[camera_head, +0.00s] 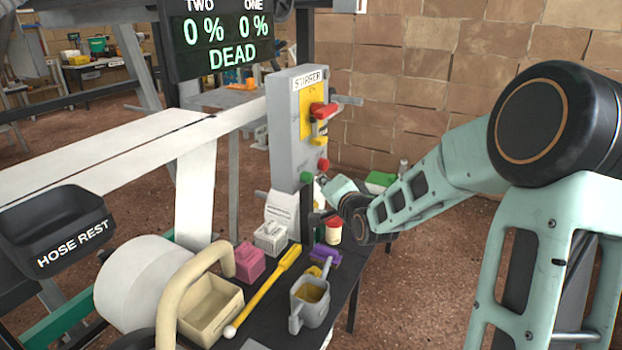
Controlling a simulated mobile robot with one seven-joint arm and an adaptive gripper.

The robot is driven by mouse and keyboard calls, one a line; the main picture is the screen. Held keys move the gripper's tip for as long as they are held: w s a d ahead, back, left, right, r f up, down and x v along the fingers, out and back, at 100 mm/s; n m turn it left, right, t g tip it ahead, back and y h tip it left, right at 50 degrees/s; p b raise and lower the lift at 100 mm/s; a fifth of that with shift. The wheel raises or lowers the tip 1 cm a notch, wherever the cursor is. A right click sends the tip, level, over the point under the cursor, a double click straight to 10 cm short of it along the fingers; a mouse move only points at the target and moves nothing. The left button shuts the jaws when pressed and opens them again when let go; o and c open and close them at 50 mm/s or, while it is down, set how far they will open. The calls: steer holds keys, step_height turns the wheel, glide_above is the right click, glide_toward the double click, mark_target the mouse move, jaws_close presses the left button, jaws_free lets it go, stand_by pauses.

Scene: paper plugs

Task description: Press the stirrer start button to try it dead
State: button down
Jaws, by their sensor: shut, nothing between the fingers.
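The grey stirrer control box (283,135) stands upright at the middle, labelled "STIRRER" at its top. Its face carries a red rotary handle on a yellow plate (306,112). Low on the face are a red button (322,164) and, below it, a green button (306,177). My gripper (321,180) is shut and empty, its tip pointing left at the lower part of the box, close beside the green button. I cannot tell whether it touches the button. A display (219,40) above reads "TWO 0 %", "ONE 0 %" and "DEAD" in green.
The dark bench (285,325) below holds a yellow-handled rod (263,290), a grey jug (309,300), a pink box (249,262), a white box (271,238), a red-lidded pot (334,231) and a beige tray (212,308). A black hose rest (62,232) is at left.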

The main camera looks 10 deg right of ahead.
steer(key=s+d, duration=0.1)
steer(key=s+d+p, duration=0.1)
steer(key=d+p, duration=0.1)
steer(key=d, duration=0.1)
steer(key=shift+s+d, duration=0.1)
steer(key=shift+s, duration=0.3)
stand_by(0.6)
